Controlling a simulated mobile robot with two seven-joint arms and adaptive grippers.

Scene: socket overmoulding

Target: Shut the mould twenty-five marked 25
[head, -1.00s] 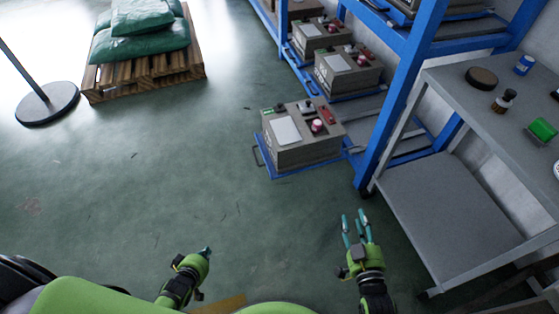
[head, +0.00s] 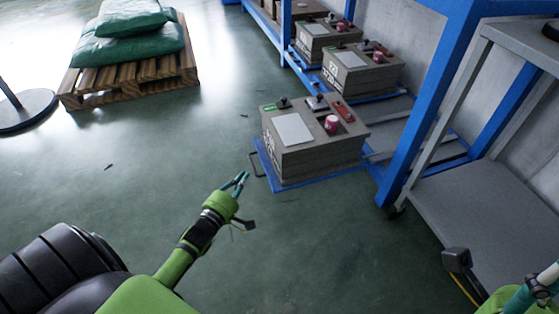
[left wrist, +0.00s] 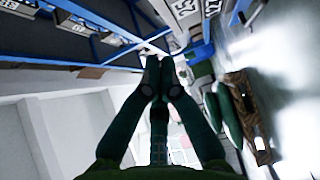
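A grey-brown box-shaped mould (head: 312,160) stands on a pulled-out blue tray (head: 290,186) in the middle of the head view. Its top carries a pale plate, dark knobs, a pink-red knob (head: 331,124), a red part and a small green label. White marks on its side are too slanted to read, so I cannot confirm the number 25. My left gripper (head: 242,178) is to the left of the tray's handle, empty, its slim fingers slightly apart. Its fingers also fill the middle of the left wrist view (left wrist: 161,75). My right gripper (head: 545,285) is partly cut off at bottom right.
Two similar moulds (head: 360,72) (head: 325,38) stand on the blue rack behind. A blue rack post (head: 425,110) and a grey trolley (head: 480,200) stand to the right. A pallet (head: 130,75) with green sacks is at upper left.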

